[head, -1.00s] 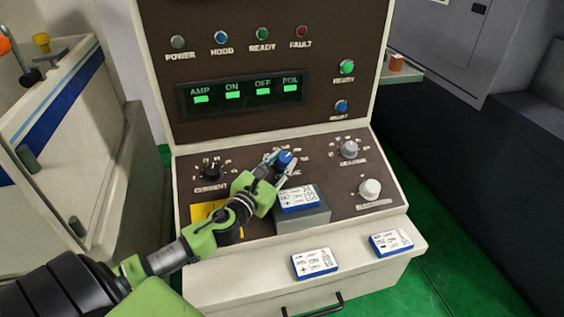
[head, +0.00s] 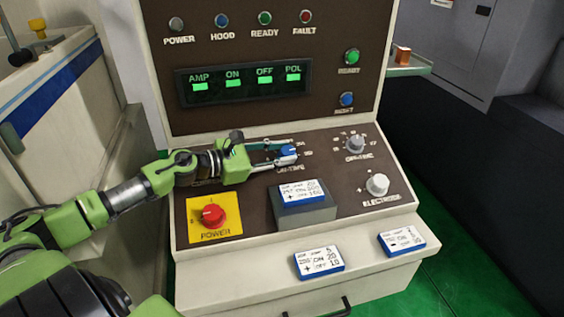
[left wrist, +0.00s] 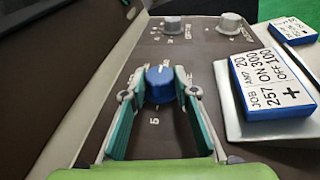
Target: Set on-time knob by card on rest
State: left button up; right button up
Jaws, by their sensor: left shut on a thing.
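The blue on-time knob (head: 288,152) is on the sloped panel, with ON-TIME printed below it. In the left wrist view the knob (left wrist: 160,86) sits between the green finger pads, with a 5 on the dial near it; its pointer setting is unclear. My left gripper (head: 281,153) reaches it from the left and is shut on it. The card on the rest (head: 301,192) is white with a blue edge; in the left wrist view the card (left wrist: 272,84) reads JOB 257, AMP 20, ON 300, OFF 100, +. My right gripper is not in view.
The card rest (head: 305,214) is a grey block beside the gripper. Two other cards lie on the front ledge, one at centre (head: 319,262) and one at right (head: 401,242). A red power knob (head: 211,215) is below my arm. Grey knobs (head: 355,145) (head: 377,185) stand to the right.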

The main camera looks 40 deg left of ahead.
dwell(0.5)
pick_arm(q)
jog(key=o, duration=1.1)
